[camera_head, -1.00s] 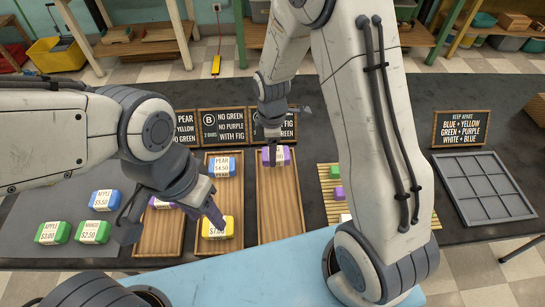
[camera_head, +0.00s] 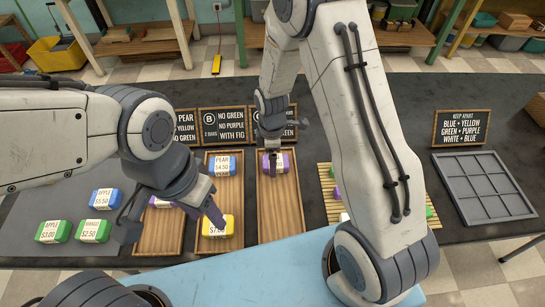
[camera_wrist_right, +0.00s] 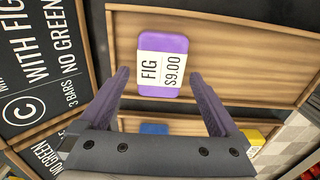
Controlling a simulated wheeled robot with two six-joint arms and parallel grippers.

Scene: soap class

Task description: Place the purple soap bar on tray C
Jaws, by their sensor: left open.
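A purple soap bar labelled FIG $9.00 (camera_head: 283,163) lies flat on tray C (camera_head: 280,222), near its far end by the signs. It also shows in the right wrist view (camera_wrist_right: 163,48). My right gripper (camera_wrist_right: 160,74) is open above this bar; the fingers are apart, with a gap on both sides of it. Sign C (camera_wrist_right: 32,105) stands behind the tray, partly hidden by my right arm in the head view. My left gripper (camera_head: 172,222) is open over the left tray (camera_head: 157,245), where another purple bar (camera_head: 164,203) is partly hidden behind it.
The middle tray holds a blue PEAR bar (camera_head: 222,167) and a yellow bar (camera_head: 217,228). Blue and green bars (camera_head: 52,232) lie at the left. My right arm covers part of a slatted mat (camera_head: 330,190) with bars. An empty grey grid tray (camera_head: 484,188) lies at the right.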

